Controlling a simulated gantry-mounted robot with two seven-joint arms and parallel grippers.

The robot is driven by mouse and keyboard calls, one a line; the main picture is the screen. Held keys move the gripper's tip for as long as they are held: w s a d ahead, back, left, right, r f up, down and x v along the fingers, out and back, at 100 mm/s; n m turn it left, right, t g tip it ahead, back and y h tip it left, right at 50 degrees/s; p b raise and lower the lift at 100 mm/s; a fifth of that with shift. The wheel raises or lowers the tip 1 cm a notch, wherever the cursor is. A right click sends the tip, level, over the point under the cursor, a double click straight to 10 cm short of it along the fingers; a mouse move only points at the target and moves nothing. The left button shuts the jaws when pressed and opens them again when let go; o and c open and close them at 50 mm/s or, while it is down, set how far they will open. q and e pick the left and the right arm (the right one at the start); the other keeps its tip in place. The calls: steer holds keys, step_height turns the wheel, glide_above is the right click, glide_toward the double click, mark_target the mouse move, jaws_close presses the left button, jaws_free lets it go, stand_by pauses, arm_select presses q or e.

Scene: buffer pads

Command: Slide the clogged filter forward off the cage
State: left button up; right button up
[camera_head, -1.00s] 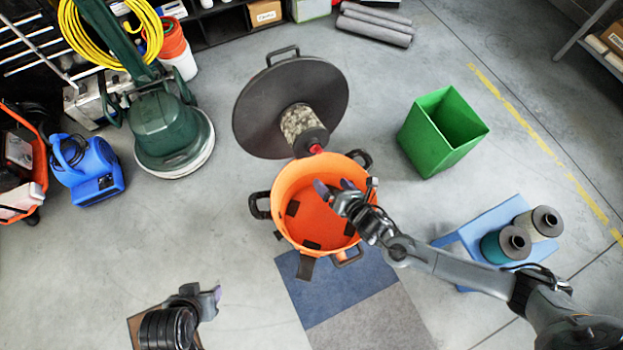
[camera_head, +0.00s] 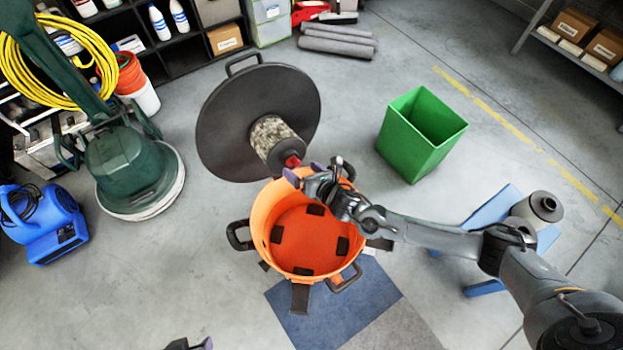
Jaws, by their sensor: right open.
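The clogged filter (camera_head: 270,138) is a grey, dirt-speckled cylinder that sticks out from the underside of the dark round lid (camera_head: 222,137). It has a dark end cap and a red piece (camera_head: 292,161) at its near end. The cage is not visible, as the filter covers that spot. My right gripper (camera_head: 300,178) is open, with its fingertips close beside the red piece, above the rim of the orange drum (camera_head: 262,215). I cannot tell whether it touches. Only a small part of my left gripper (camera_head: 200,345) shows at the bottom edge, and its jaws cannot be judged.
A green open bin (camera_head: 397,145) stands to the right of the lid. A blue stand (camera_head: 490,208) with a pale filter (camera_head: 541,207) is at the right, partly behind my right arm. A green floor machine (camera_head: 125,165) stands left. Floor between lid and bin is clear.

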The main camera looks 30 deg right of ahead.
mark_target(296, 166)
steer(key=b+x, duration=0.1)
steer(key=x, duration=0.2)
steer(key=shift+w+a+f, duration=0.1)
steer(key=shift+w+f, duration=0.05)
steer(key=shift+w, duration=0.1)
steer(key=shift+w+a+f, duration=0.15)
steer(key=shift+w+f, duration=0.05)
steer(key=shift+w, duration=0.45)
